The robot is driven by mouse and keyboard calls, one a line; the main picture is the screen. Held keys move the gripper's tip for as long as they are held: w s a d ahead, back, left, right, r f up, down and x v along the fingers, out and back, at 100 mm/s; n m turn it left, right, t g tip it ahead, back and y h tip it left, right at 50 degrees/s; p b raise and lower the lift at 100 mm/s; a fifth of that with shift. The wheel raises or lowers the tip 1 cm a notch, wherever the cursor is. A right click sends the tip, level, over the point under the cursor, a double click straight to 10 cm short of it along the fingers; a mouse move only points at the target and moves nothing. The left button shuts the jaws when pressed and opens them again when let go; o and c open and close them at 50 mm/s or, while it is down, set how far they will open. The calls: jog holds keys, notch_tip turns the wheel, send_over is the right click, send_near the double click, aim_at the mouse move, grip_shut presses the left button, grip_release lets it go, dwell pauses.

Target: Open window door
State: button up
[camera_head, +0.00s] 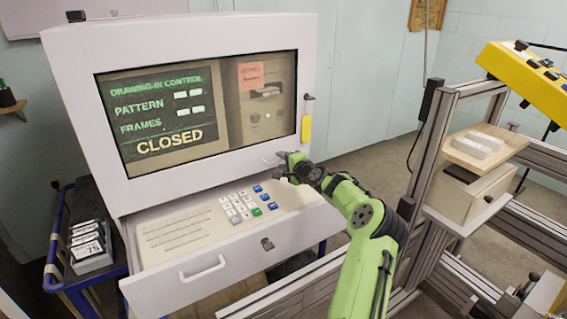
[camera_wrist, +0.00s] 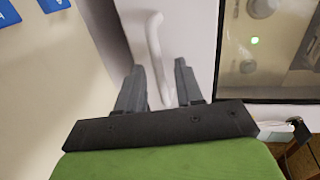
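The window door (camera_head: 76,110) is the pale framed front of the cabinet, with a dark glass pane. It looks shut. A small white handle (camera_head: 270,160) sits on its lower right frame; in the wrist view the handle (camera_wrist: 154,40) shows as a white curved bar. My gripper (camera_head: 284,160) is at the right end of this handle. In the wrist view my gripper (camera_wrist: 160,75) has its two grey fingers apart, one on each side of the handle's lower part. I cannot tell whether either finger touches it.
Below the door, an open drawer (camera_head: 215,285) with a keypad (camera_head: 238,208) juts out. A yellow tag (camera_head: 306,128) hangs at the door's right edge. A metal frame (camera_head: 425,150) with a box stands on the right, and a blue cart (camera_head: 52,262) on the left.

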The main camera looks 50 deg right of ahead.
grip_shut()
dwell(1.3)
